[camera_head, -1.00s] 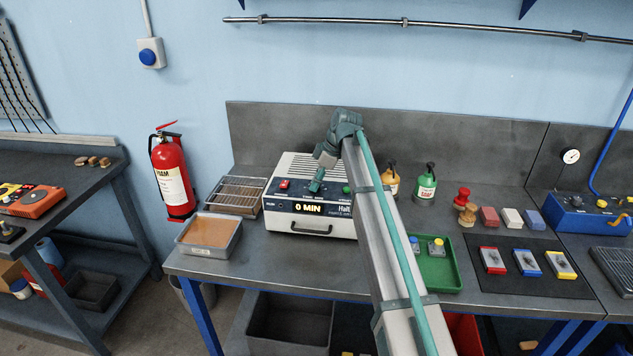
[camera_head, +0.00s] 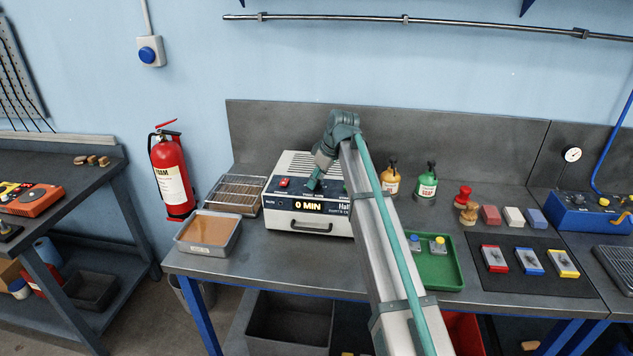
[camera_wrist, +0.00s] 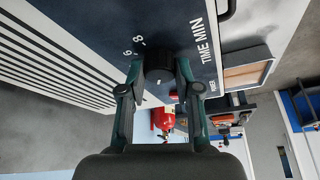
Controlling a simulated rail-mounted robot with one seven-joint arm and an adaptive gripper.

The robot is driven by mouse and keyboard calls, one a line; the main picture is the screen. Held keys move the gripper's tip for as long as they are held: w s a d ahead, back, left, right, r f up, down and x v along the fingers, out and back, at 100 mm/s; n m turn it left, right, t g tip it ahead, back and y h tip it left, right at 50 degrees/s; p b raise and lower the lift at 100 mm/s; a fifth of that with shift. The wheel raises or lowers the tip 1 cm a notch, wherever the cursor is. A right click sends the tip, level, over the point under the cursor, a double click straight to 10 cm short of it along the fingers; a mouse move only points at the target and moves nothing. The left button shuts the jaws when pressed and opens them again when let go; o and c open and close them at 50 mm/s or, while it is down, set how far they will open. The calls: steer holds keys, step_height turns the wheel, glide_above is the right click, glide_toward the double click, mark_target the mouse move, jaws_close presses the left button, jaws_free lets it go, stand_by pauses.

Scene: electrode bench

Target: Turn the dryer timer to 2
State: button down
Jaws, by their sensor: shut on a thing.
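The dryer (camera_head: 310,222) is a white box with a dark front panel on the bench. Its display (camera_head: 308,207) reads 0 MIN. My gripper (camera_head: 313,186) is at the panel, right of the red switch. In the wrist view my gripper (camera_wrist: 160,75) has its two fingers on either side of the black timer knob (camera_wrist: 158,62), shut on it. The marks 6 and 8 and the words TIME MIN show beside the knob. The other marks are hidden by the knob and fingers.
A tray of brown liquid (camera_head: 208,232) and a wire rack (camera_head: 236,192) stand left of the dryer. A green tray (camera_head: 436,272) and two pump bottles, one green (camera_head: 427,184), are to the right.

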steer(key=shift+m+t+h, duration=0.4)
steer(key=shift+m+t, duration=0.1)
steer(key=shift+m, duration=1.1)
steer(key=c, duration=0.8)
jaws_free()
steer(key=v, duration=1.2)
steer(key=shift+s, duration=0.1)
